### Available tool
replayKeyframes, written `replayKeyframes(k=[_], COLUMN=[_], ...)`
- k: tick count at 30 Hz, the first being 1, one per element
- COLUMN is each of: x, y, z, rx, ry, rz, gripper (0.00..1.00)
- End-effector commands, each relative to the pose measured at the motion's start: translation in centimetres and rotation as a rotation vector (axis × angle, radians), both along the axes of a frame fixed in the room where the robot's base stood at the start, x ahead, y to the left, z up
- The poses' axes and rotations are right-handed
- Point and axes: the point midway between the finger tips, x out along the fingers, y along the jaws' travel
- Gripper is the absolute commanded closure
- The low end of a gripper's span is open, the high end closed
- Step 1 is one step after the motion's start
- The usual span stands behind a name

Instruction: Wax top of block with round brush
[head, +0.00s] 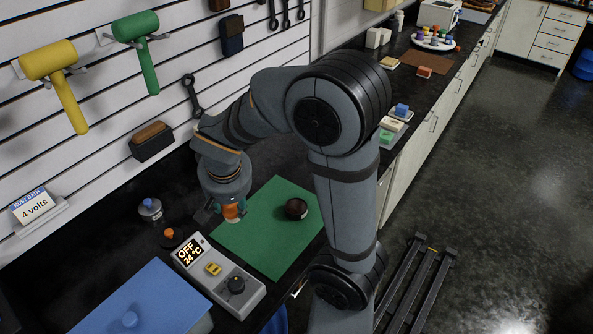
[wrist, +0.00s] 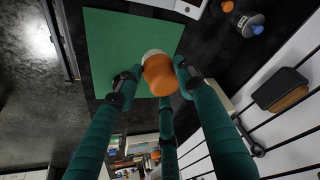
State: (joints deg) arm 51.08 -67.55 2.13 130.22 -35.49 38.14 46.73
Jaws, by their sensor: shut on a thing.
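My gripper (head: 233,213) is shut on an orange-handled round brush with a pale end (head: 232,211). In the wrist view, several teal fingers close around the orange handle (wrist: 160,76), and its pale end points away from me. I hold it over the left edge of the green mat (head: 262,258); I cannot tell how high. A dark brown round thing (head: 296,208), which may be the block, lies on the mat to the right of my gripper, apart from it. I cannot make it out in the wrist view.
A control box reading OFF 24 °C (head: 218,278) stands in front of the mat. A jar with a blue cap (head: 150,208) and an orange-topped one (head: 170,238) stand left. Mallets hang on the slatted wall.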

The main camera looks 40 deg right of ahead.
Motion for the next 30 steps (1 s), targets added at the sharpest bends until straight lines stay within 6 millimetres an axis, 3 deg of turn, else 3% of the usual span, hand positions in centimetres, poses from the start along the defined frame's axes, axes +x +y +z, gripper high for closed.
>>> replayKeyframes(k=[3, 6, 12, 15, 21, 30], x=[2.6, 3.7, 3.8, 3.3, 2.8, 2.7], y=[-5.6, -10.2, -17.9, -20.3, -22.2, -22.3], z=[-1.6, -3.1, -5.9, -6.8, -8.1, -11.2], rx=[0.007, 0.019, 0.044, 0.053, 0.059, 0.059], ry=[0.012, 0.014, 0.009, 0.005, -0.001, 0.000], rz=[-0.133, -0.233, -0.391, -0.442, -0.481, -0.482], gripper=[0.83, 0.83, 0.83, 0.83, 0.83, 0.83])
